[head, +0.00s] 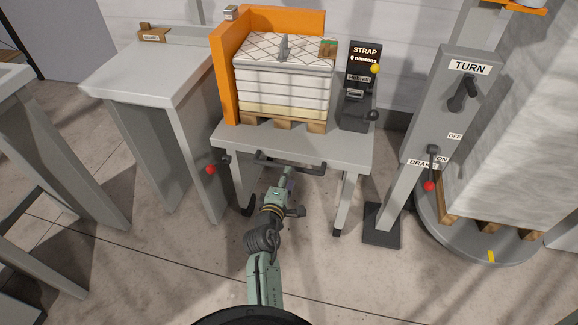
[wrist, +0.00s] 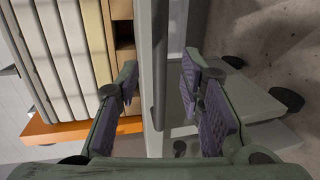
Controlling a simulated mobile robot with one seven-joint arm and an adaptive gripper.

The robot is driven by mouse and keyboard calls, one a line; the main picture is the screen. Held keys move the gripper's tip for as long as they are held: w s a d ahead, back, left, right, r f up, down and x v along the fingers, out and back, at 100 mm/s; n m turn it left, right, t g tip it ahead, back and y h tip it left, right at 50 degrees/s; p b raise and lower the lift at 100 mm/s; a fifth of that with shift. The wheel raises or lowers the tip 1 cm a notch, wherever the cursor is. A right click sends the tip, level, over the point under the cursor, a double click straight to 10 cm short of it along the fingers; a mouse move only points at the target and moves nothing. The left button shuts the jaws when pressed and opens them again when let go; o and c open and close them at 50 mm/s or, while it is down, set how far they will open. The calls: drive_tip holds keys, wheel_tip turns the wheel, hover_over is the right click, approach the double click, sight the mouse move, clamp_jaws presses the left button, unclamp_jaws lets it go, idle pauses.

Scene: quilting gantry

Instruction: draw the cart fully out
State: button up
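The grey cart (head: 345,150) stands among the fixtures, with a dark handle bar (head: 290,164) along its front edge. My gripper (head: 287,175) is at the middle of that bar, reaching from the front. In the wrist view the handle (wrist: 159,60) runs between the two purple-padded fingers of my gripper (wrist: 165,95). The fingers are wide apart, with visible gaps on both sides of the bar, so they do not grip it. A stack of white layers (head: 283,90) on a wooden pallet sits on the cart top against an orange frame (head: 228,75).
A red-knobbed lever (head: 210,169) is at the cart's left side. A grey table (head: 150,75) stands close on the left. The STRAP device (head: 358,85) is on the cart's right. A TURN post (head: 440,110) and turntable (head: 480,235) stand right. Floor in front is clear.

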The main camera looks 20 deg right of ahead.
drive_tip(key=x, duration=0.6)
drive_tip(key=shift+c, duration=0.2)
drive_tip(key=shift+a, duration=0.1)
clamp_jaws()
idle(0.5)
